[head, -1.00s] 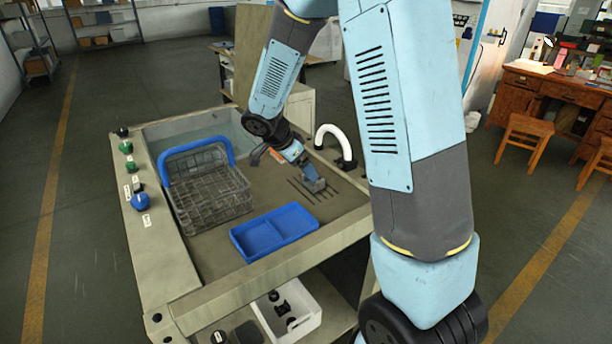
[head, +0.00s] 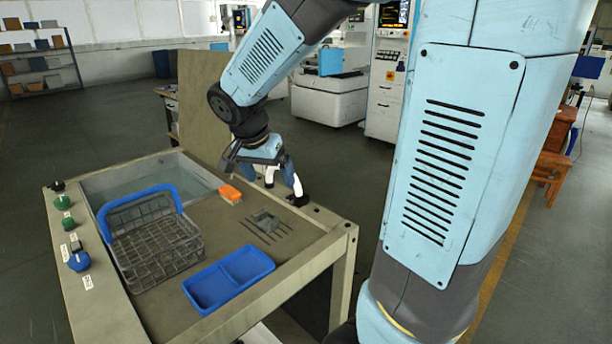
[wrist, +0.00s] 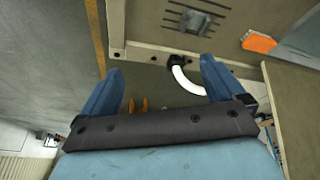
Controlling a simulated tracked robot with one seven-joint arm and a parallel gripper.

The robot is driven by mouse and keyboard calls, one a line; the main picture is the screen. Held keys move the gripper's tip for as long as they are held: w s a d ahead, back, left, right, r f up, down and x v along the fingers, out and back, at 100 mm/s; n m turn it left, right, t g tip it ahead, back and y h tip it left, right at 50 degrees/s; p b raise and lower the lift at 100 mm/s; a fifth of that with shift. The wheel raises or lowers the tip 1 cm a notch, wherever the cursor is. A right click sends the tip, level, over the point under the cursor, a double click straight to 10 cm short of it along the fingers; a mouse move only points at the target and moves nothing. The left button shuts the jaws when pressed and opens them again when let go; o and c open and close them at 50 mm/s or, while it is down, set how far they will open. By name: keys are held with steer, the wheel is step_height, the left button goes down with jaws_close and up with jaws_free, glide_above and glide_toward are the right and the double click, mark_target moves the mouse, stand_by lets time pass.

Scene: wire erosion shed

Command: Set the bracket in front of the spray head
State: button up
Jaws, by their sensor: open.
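The bracket is a small grey metal piece (head: 265,217) lying on the dark slots of the bench top. The wrist view shows it too (wrist: 196,20), at the top, apart from my fingers. The spray head appears to be the white curved tube (head: 298,187) on a black base at the bench's right edge; in the wrist view the tube (wrist: 184,81) curves beside one finger. The bracket lies on the bench inward from that base, with a gap between. My gripper (head: 262,168) is open and empty, raised near the tube and partly hiding it; its fingers also show in the wrist view (wrist: 163,82).
A wire basket (head: 155,243) with a blue handle and a blue two-part tray (head: 229,278) stand on the bench. An orange block (head: 230,193) lies behind the slots, and a tan panel (head: 205,105) rises behind. Knobs (head: 78,261) line the left edge.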

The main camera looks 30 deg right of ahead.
steer(key=s+r+n+t+y, duration=0.1)
steer(key=s+r+n, duration=0.1)
steer(key=s, duration=0.3)
steer(key=s+d+r+n+t+y, duration=0.1)
steer(key=s+r+n, duration=0.2)
steer(key=s, duration=0.3)
steer(key=s+r+n+t+y, duration=0.1)
steer(key=s+r+n, duration=0.1)
steer(key=s+n, duration=0.2)
steer(key=shift+s+d+r, duration=0.2)
steer(key=shift+s, duration=0.75)
stand_by(0.9)
